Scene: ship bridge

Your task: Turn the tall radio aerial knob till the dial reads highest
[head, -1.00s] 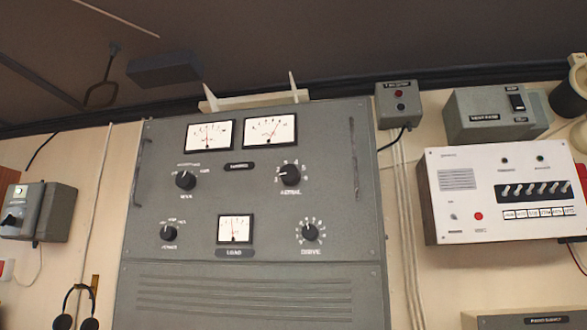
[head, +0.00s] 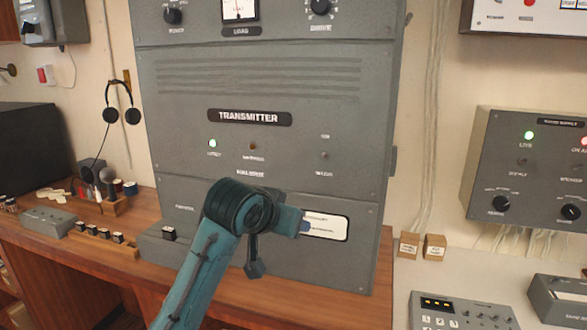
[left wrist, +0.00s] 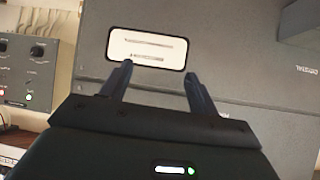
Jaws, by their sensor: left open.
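The grey transmitter cabinet (head: 250,165) fills the middle of the head view. Its upper panel is mostly cut off by the top edge, so the aerial knob and the two upper dials are not in view now. The bottom of the load dial (head: 238,9) and the drive knob (head: 320,6) show at the top. My left gripper (head: 303,226) is low in front of the cabinet, by a white label plate (head: 328,227). In the left wrist view my left gripper (left wrist: 158,72) is open, nothing between its fingers, with the plate (left wrist: 146,48) just beyond. My right gripper is not in view.
A wooden desk (head: 330,300) runs below the cabinet. A headset (head: 121,115) hangs at left above small items on the desk. A grey power box (head: 530,170) is on the right wall, above a keypad unit (head: 460,312) and two small boxes.

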